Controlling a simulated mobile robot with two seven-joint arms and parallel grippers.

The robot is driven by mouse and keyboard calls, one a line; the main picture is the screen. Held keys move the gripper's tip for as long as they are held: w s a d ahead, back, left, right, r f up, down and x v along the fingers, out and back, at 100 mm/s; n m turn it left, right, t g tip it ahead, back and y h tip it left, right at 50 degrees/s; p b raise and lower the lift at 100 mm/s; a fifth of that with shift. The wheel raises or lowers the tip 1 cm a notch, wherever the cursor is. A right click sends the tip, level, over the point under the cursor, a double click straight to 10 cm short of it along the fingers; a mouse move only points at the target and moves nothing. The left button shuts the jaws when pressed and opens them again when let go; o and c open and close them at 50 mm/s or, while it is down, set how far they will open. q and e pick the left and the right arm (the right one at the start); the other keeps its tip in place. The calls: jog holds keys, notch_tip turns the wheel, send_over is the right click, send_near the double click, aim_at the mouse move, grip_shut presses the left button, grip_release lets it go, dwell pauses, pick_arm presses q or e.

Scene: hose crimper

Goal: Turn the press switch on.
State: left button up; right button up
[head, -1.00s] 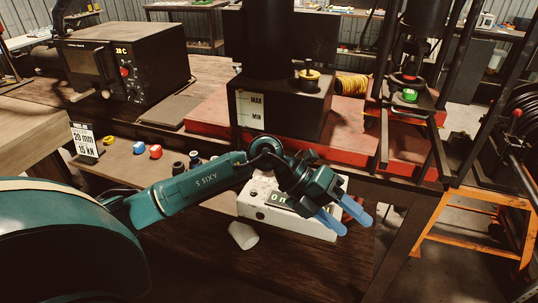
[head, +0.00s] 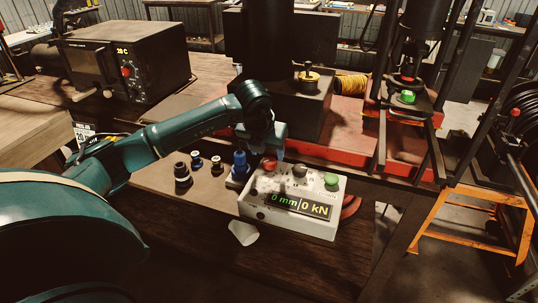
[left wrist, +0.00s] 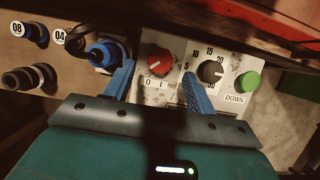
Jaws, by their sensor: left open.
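The control box (head: 290,220) is pale, with a lit display (head: 300,207) reading 0 mm and 0 kN. Its red rotary switch (left wrist: 160,62), marked 0 and I, also shows partly in the head view (head: 268,165). I cannot tell clearly which mark it points to. My left gripper (left wrist: 159,74) is open, its blue fingers on either side of the red switch in the wrist view; contact cannot be told. In the head view the left gripper (head: 272,145) is over the box's back left corner and its fingertips are mostly hidden. My right gripper is not in view.
On the box are a black dial (left wrist: 210,71) and a green DOWN button (left wrist: 248,82). A blue-topped fitting (left wrist: 102,53) stands close left of the left finger. Dark fittings (head: 182,174) stand further left. The red press base (head: 345,150) lies behind.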

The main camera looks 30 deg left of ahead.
aim_at(269, 160)
pick_arm(q)
jog(key=shift+x, duration=2.2)
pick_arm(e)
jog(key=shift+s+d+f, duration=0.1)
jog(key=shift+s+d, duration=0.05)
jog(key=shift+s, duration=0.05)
pick_arm(q)
jog(key=shift+c, duration=0.3)
jog(key=shift+r, duration=0.1)
jog(key=c, duration=0.9)
jog(key=shift+c, duration=0.2)
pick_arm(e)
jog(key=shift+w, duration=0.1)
